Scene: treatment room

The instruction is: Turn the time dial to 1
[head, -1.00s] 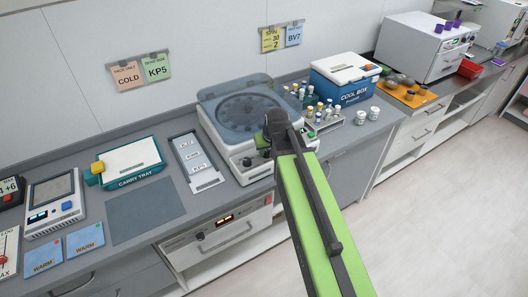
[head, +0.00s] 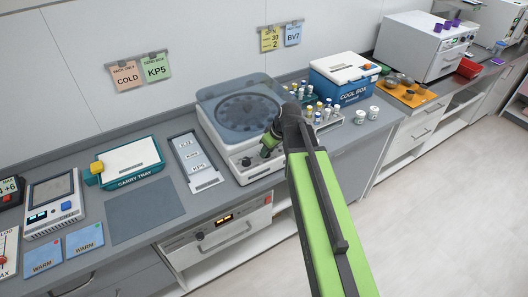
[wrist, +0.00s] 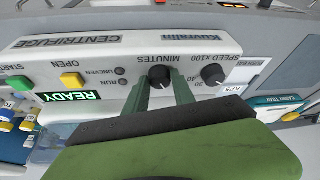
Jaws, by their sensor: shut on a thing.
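The centrifuge (head: 226,170) stands on the counter with its tinted round lid down. Its front panel fills much of the wrist view, with a green READY display (wrist: 72,97). The time dial (wrist: 160,73) is a small black knob beside the word MINUTES. My gripper (head: 266,150) is at the panel, and its two green fingers (wrist: 161,88) are shut on the sides of this dial. The number the dial points to is too small to read. The speed knob (wrist: 212,75), marked SPEED x100, stands free beside it and also shows in the head view (head: 246,161).
A rack of vials (head: 323,117) and the cool box (head: 345,75) stand right of the centrifuge. A note (head: 271,39) reads SPIN 30 2.

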